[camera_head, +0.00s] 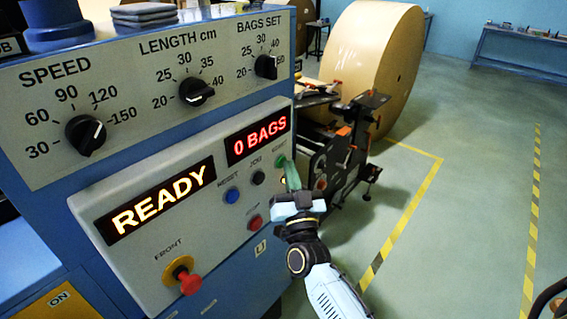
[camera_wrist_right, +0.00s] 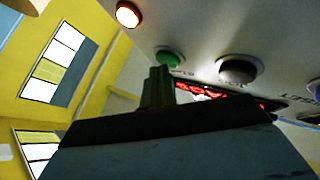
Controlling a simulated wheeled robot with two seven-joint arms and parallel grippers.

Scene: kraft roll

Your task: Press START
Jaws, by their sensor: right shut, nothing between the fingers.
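The green START button (camera_head: 281,160) is at the upper right of the button panel, its label partly readable. In the right wrist view the green button (camera_wrist_right: 169,57) shows just beyond my fingertips. My right gripper (camera_head: 291,178) is shut and empty, with its fingers pointing up toward the green button. In the wrist view the shut fingers (camera_wrist_right: 159,85) come up close below the button's edge; I cannot tell whether they touch it. The displays read READY (camera_head: 161,200) and 0 BAGS (camera_head: 258,138). My left gripper is not in view.
Near START are a black JOG button (camera_head: 258,178), a blue RESET button (camera_head: 232,195) and a red button (camera_head: 255,222). A red emergency knob (camera_head: 188,281) sticks out at the lower left. A big kraft roll (camera_head: 372,60) stands behind.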

